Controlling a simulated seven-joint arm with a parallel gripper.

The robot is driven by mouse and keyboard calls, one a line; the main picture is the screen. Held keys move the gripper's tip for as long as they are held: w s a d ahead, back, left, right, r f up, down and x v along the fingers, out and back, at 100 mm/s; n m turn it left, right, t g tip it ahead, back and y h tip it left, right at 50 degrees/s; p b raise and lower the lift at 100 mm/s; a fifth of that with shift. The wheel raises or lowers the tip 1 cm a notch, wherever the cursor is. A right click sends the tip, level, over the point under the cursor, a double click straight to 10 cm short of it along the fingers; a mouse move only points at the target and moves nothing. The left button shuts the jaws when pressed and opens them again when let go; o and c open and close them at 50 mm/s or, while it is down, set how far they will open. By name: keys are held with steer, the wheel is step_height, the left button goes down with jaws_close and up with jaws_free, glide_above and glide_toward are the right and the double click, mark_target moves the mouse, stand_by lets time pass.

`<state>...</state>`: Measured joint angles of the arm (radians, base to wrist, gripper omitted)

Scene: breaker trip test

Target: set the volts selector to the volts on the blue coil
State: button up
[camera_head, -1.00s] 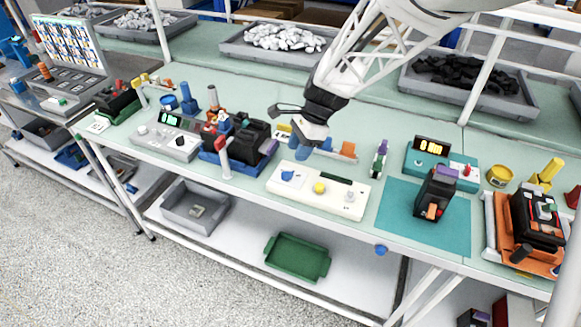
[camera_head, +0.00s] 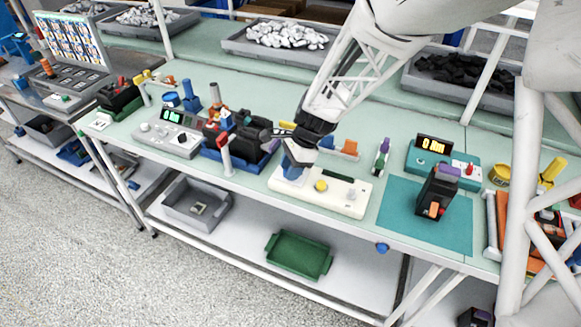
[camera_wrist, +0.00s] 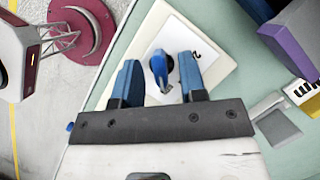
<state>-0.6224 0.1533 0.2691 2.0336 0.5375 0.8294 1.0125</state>
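A white panel (camera_head: 330,190) near the front edge of the bench carries a yellow button and a dark strip; its blue knob is behind my gripper in the head view. My gripper (camera_head: 292,168) is over the panel's left end. In the wrist view, the blue knob (camera_wrist: 160,66) sits on a pale plate between my two blue fingers (camera_wrist: 158,72). The fingers stand apart, with gaps visible on both sides of the knob. A dark mark on the plate is partly hidden by the right finger. I cannot tell which blue thing is the coil, nor read its volts.
A black device in a blue holder (camera_head: 240,150) stands close left of my gripper. A grey box with a green display (camera_head: 165,135) is further left. A black breaker (camera_head: 436,193) stands on a teal mat (camera_head: 400,217) at right, below a teal meter (camera_head: 425,158) with a lit display.

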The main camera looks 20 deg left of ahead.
jaws_close()
steer(key=shift+n, duration=0.3)
stand_by(0.3)
steer(key=n, duration=0.2)
steer(key=n+g+h, duration=0.1)
steer(key=n, duration=0.1)
steer(key=shift+a+h, duration=0.15)
steer(key=shift+h, duration=0.15)
steer(key=n, duration=0.2)
steer(key=n+h, duration=0.1)
steer(key=n, duration=0.1)
steer(key=shift+n+h, duration=0.3)
steer(key=shift+n, duration=0.1)
steer(key=n+h, duration=0.1)
steer(key=n, duration=0.3)
steer(key=shift+a+h, duration=0.1)
steer(key=shift+h, duration=0.3)
steer(key=shift+n+t+h, duration=0.5)
steer(key=shift+n+h, duration=0.2)
steer(key=shift+n, duration=1.6)
